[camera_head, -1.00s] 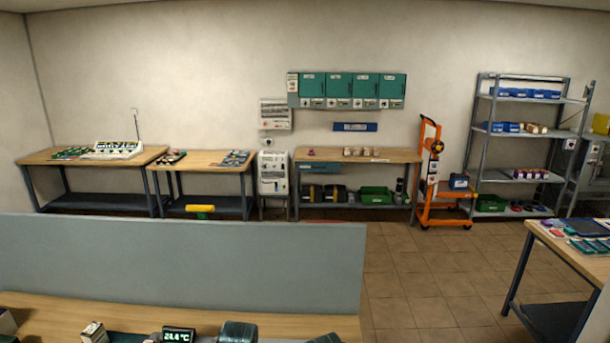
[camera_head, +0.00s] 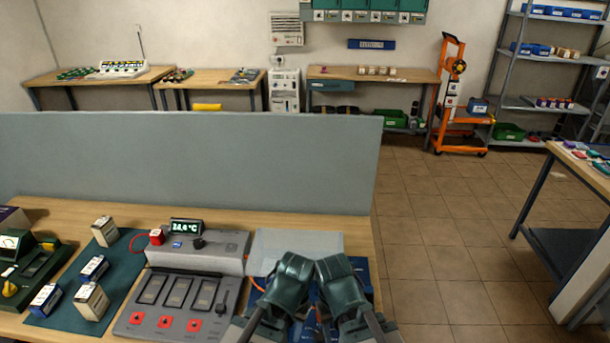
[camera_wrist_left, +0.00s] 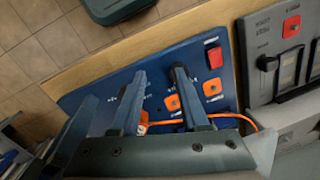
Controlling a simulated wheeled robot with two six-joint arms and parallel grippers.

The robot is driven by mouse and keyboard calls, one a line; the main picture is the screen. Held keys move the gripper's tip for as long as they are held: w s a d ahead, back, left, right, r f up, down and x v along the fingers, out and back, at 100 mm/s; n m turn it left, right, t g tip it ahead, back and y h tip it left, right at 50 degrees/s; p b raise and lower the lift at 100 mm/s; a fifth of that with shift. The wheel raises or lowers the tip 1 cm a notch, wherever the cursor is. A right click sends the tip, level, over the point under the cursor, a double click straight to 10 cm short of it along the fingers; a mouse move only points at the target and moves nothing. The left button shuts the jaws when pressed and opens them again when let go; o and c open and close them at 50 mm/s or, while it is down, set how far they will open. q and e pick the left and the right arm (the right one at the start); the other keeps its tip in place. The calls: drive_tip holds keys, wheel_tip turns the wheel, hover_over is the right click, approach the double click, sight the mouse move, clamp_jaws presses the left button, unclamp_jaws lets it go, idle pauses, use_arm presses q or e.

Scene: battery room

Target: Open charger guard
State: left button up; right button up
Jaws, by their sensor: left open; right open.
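A grey charger unit (camera_head: 205,250) with a lit display and a knob stands on the bench in the head view. In front of it is a grey panel with dark slots and red buttons (camera_head: 178,300). A pale grey flat plate (camera_head: 297,243) lies right of it; I cannot tell whether this is the guard. A blue panel (camera_wrist_left: 215,125) with orange buttons and a red switch lies under my left gripper (camera_wrist_left: 160,72), whose two fingers are apart and empty.
A green mat (camera_head: 75,290) with several small boxes and a dark green device (camera_head: 30,265) are at the left of the bench. A grey partition (camera_head: 190,160) stands behind. Open tiled floor (camera_head: 440,230) lies to the right.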

use_arm(q)
drive_tip(key=w+r+m+t+p, duration=0.1)
drive_tip(key=w+r+m+p, duration=0.5)
drive_tip(key=r+p, duration=0.4)
drive_tip(key=w+r+m+t+h+p, duration=0.1)
drive_tip(key=w+r+m+p, duration=0.6)
drive_tip(key=r+p, duration=0.3)
drive_tip(key=shift+w+d+r+m, duration=0.15)
drive_tip(key=shift+d+r+m, duration=0.2)
drive_tip(key=shift+m, duration=0.45)
drive_tip(key=w+f+b, duration=0.1)
drive_tip(key=f+b, duration=0.8)
drive_tip(key=w+f+b, duration=0.1)
drive_tip(key=f+b, duration=0.3)
drive_tip(key=shift+w+f, duration=0.3)
drive_tip(key=shift+w, duration=0.05)
clamp_jaws()
